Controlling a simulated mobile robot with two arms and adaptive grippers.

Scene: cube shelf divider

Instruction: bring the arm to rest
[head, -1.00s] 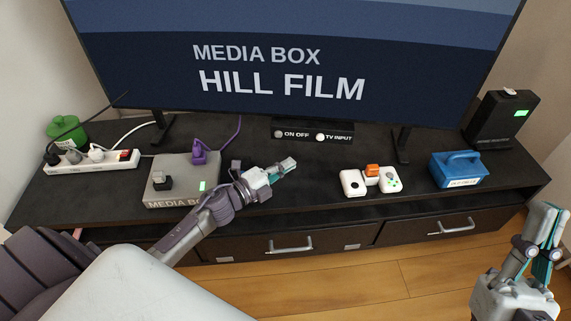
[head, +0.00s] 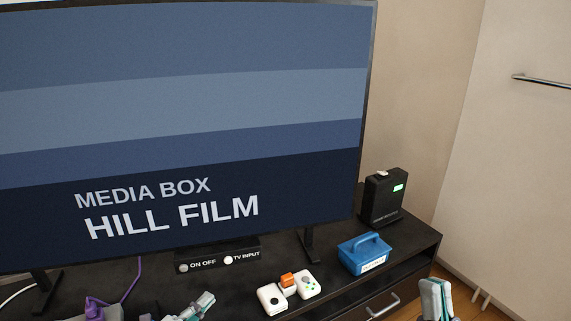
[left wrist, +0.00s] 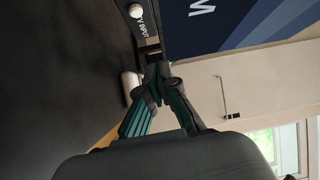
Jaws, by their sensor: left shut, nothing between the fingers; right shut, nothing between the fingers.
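My left gripper (head: 205,303) shows at the bottom edge of the head view, over the dark TV stand. Its fingers are shut and empty. In the left wrist view its fingers (left wrist: 156,78) come together at the tips with nothing between them. My right gripper (head: 436,288) is at the lower right of the head view, in front of the stand's right end. It is shut and empty, pointing up. Most of both arms is out of the head view.
A large TV (head: 190,110) reads "MEDIA BOX HILL FILM". On the stand (head: 330,290) are a button bar (head: 205,261), a white controller set with an orange piece (head: 288,280), a blue handled box (head: 365,255) and a black device with a green light (head: 382,200).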

